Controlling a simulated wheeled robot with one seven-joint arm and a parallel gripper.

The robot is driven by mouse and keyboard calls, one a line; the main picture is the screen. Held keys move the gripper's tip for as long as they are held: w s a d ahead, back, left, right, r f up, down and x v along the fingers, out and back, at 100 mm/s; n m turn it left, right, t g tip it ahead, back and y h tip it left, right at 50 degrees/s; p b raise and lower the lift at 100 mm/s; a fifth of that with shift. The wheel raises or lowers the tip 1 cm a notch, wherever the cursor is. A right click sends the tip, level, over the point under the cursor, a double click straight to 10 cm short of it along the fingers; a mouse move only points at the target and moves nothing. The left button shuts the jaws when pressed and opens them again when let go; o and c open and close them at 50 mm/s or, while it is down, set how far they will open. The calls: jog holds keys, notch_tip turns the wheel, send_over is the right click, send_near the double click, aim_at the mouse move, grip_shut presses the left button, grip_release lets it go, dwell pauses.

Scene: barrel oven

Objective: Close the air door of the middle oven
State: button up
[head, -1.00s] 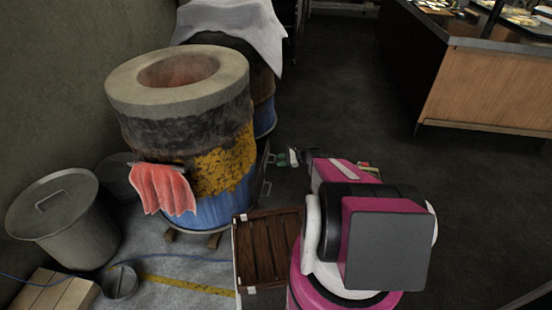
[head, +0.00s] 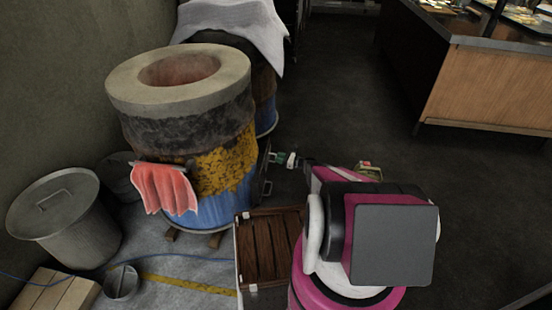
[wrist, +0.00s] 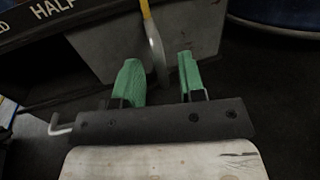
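The nearest barrel oven (head: 225,205), with a pale stone rim, a yellow patch and a blue base, stands left of my arm. My gripper (head: 279,158) is low at its right side. In the wrist view my gripper (wrist: 158,78) is open, with two green fingertips apart. A narrow grey bar with a yellow top (wrist: 153,45) shows between the fingertips; I cannot tell whether they touch it. Behind it are grey metal plates (wrist: 105,52) and a dark panel lettered "HALF" (wrist: 52,8). Which plate is the air door is unclear. The oven's lower right side is partly hidden in the head view.
A wooden crate (head: 268,248) stands between the oven and my base. Another barrel with a white cloth (head: 232,22) is behind. A metal bin (head: 65,225) stands left. A wood-fronted counter (head: 485,88) is at upper right. Dark floor (head: 345,90) between is clear.

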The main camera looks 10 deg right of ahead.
jog(key=shift+x, duration=1.3)
grip_shut()
jog(key=shift+s, duration=0.1)
